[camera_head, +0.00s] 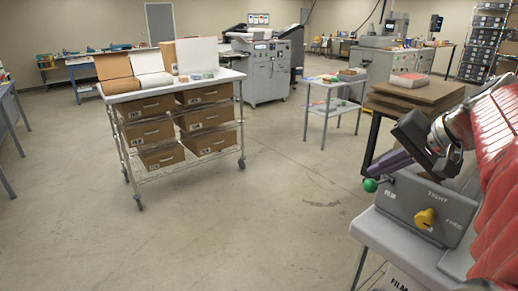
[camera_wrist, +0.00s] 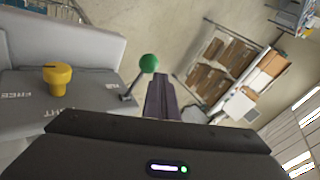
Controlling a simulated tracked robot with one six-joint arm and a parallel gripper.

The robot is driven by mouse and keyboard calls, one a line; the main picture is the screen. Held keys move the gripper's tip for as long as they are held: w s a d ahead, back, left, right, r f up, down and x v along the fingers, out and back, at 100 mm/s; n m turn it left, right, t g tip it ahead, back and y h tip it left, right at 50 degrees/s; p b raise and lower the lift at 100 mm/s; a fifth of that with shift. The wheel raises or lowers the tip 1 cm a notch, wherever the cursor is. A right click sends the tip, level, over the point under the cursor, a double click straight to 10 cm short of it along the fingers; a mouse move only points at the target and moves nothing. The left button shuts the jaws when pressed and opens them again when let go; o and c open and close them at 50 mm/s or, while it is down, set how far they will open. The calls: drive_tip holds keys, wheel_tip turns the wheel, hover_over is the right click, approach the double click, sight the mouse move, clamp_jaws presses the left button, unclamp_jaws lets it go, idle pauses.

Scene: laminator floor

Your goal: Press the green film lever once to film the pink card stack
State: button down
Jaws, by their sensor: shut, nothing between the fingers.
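The green film lever (camera_head: 370,185) has a round green knob and sticks out from the left side of the grey machine's control panel. In the wrist view, its green knob (camera_wrist: 149,63) stands on a thin dark stem rising from the panel. My gripper (camera_head: 372,171) is shut and empty, its fingertips just above the knob in the head view. In the wrist view, my gripper's fingers (camera_wrist: 158,80) are together right beside the knob and stem; I cannot tell whether they touch. I cannot make out a pink card stack with certainty.
A yellow knob (camera_head: 426,217) sits on the same grey panel (camera_head: 400,197), between the words TIGHT and FREE. A wheeled cart (camera_head: 225,77) with cardboard boxes stands left of centre. A small table (camera_head: 335,84) stands further back. The floor between is clear.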

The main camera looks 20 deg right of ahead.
drive_tip(key=shift+d+r, duration=0.15)
drive_tip(key=shift+r, duration=0.6)
drive_tip(key=r, duration=0.1)
drive_tip(key=d+r, duration=0.1)
drive_tip(key=r, duration=0.2)
drive_tip(key=shift+w+d+r, duration=0.15)
drive_tip(key=shift+w+r, duration=0.15)
drive_tip(key=shift+r, duration=0.1)
idle(0.8)
